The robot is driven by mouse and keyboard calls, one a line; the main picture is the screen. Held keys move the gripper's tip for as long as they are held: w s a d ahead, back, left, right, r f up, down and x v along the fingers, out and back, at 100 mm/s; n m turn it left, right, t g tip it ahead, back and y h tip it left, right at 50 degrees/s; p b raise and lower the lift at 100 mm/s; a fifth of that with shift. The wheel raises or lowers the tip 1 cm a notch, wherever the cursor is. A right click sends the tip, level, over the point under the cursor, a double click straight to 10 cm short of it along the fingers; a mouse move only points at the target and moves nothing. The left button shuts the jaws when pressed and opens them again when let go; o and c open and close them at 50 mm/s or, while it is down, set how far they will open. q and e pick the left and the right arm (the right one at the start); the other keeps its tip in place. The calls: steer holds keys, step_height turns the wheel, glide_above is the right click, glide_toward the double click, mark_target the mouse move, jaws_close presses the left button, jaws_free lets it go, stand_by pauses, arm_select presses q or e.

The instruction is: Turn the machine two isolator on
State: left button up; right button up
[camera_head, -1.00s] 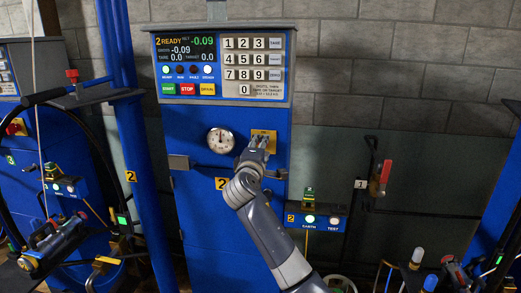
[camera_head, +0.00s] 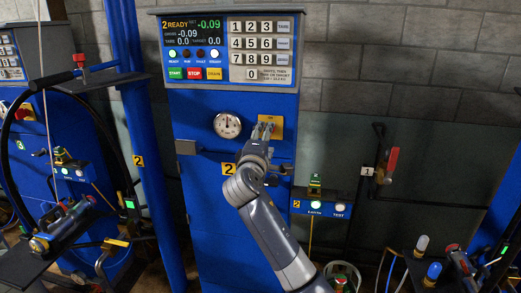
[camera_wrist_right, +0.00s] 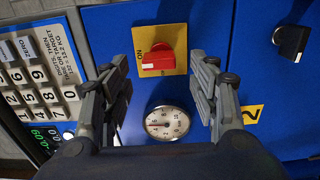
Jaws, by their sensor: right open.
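The machine two isolator is a red knob (camera_wrist_right: 163,60) on a yellow plate (camera_wrist_right: 177,36), seen in the right wrist view. In the head view the yellow plate (camera_head: 276,122) is on the blue cabinet (camera_head: 210,220), right of the round gauge, and my gripper partly covers it. My right gripper (camera_wrist_right: 160,72) is open, with its fingers on either side of the knob in the wrist picture. I see no contact with it. In the head view my right gripper (camera_head: 265,133) is in front of the plate. My left gripper is not in view.
The gauge (camera_head: 227,125) and keypad panel (camera_head: 228,50) are close to the isolator. A black latch (camera_wrist_right: 291,41) is on the same cabinet front. A blue post (camera_head: 150,160) stands at left, and a red-handled valve (camera_head: 390,162) is on the right wall.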

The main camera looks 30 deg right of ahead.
steer(key=v, duration=0.7)
steer(key=shift+s+a, duration=0.2)
steer(key=shift+s, duration=0.05)
steer(key=shift+f, duration=0.1)
